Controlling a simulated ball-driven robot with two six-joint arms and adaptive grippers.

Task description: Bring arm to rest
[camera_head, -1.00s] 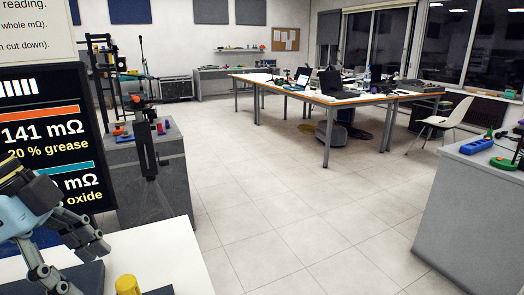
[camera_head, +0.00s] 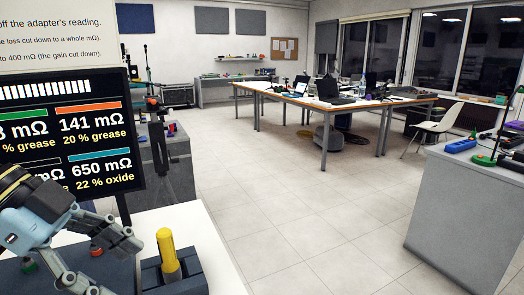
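My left gripper (camera_head: 112,264) is in the lower left of the head view, in front of the display screen. Its two fingers are spread apart, with nothing seen between their tips. It hangs over the white tabletop (camera_head: 205,250) beside dark blocks. A yellow handle (camera_head: 167,252) stands upright in a dark holder (camera_head: 196,280), to the right of the gripper and apart from it. My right gripper is not in view.
The display screen (camera_head: 100,130) with mΩ readings stands behind my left gripper. A red knob (camera_head: 96,249) and a green one (camera_head: 29,265) sit near it. A grey bench (camera_head: 460,210) is at right. The floor between is clear.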

